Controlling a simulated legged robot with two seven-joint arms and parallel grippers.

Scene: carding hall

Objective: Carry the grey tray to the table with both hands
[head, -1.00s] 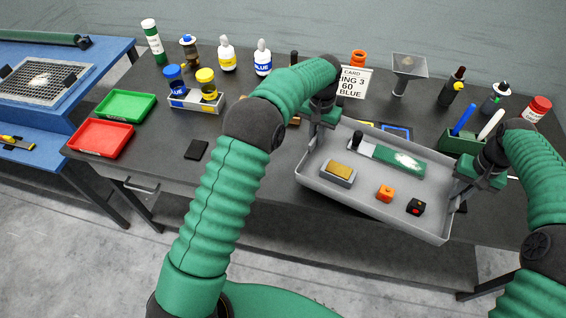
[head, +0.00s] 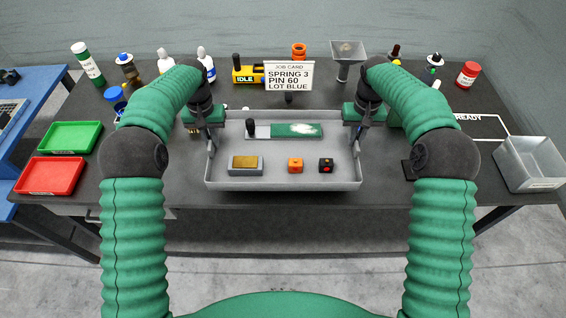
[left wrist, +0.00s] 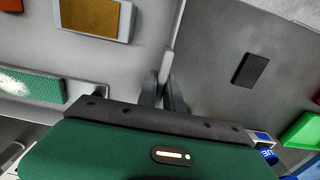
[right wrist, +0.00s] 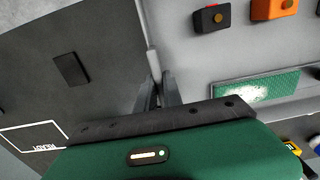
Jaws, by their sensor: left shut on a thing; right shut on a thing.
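The grey tray (head: 283,184) is level at the middle of the head view, over the front part of the dark table (head: 384,172). I cannot tell if it touches the tabletop. In it lie a green card strip with white fluff (head: 297,130) and a black handle, a grey box with a yellow-brown top (head: 245,165), an orange block (head: 295,165) and a black block with a red button (head: 326,165). My left gripper (head: 210,140) is shut on the tray's left wall, which shows between its fingers (left wrist: 163,90). My right gripper (head: 357,138) is shut on the right wall (right wrist: 152,60).
A job card (head: 289,76) stands behind the tray. Bottles and a funnel (head: 347,55) line the back. Green (head: 70,137) and red (head: 50,175) trays lie left. A white READY outline (head: 478,125) and a grey bin (head: 530,165) are right. Flat dark pads (left wrist: 250,69) flank the tray.

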